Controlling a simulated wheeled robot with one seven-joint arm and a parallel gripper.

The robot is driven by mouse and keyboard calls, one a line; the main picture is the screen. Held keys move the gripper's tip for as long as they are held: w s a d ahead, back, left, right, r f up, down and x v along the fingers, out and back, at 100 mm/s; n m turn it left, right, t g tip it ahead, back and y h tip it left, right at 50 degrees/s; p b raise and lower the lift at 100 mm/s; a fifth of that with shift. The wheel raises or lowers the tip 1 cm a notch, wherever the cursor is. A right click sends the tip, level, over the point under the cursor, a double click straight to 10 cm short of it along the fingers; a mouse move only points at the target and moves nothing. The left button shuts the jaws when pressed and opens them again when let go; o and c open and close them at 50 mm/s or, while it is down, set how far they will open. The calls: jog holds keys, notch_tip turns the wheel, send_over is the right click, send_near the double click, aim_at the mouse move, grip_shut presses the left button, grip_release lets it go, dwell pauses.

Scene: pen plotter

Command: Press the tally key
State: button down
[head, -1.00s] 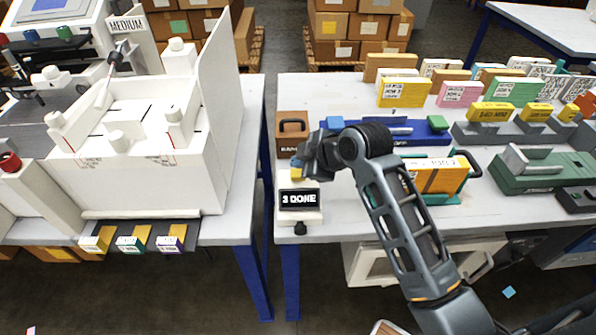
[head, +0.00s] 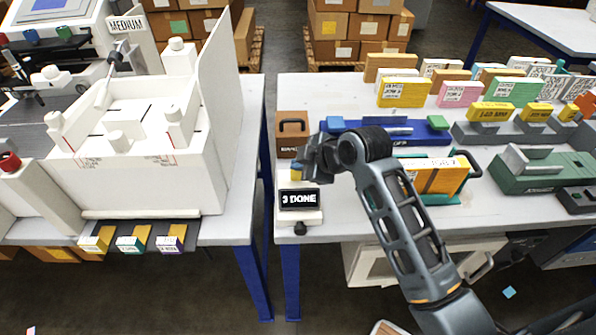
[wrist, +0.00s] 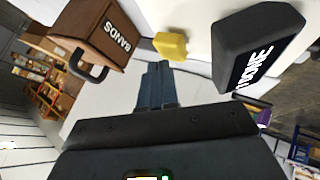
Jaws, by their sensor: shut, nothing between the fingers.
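The tally key is a small yellow block (head: 296,174), partly hidden behind my gripper in the head view. It sits on a white base behind a black display (head: 299,199) that reads "3 DONE". In the wrist view the yellow key (wrist: 171,45) lies just beyond my fingertips, with the black display (wrist: 258,48) to its right. My gripper (head: 304,166) is shut and empty, close above the key. The fingers (wrist: 158,70) point toward the key and appear apart from it.
A brown "BANDS" box (head: 292,128) stands just behind the key. A blue tray (head: 405,130) and a teal holder with an orange pack (head: 437,180) stand to the right. A white machine (head: 135,150) occupies the left table, across a gap.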

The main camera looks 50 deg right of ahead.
jog(key=shift+f, duration=0.6)
dwell(0.5)
jog(key=shift+r, duration=0.1)
jog(key=shift+r+p, duration=0.8)
jog(key=shift+r, duration=0.15)
jog(key=shift+r, duration=0.1)
notch_tip(320, 180, up, 5)
jog(key=p, duration=0.5)
dwell(0.8)
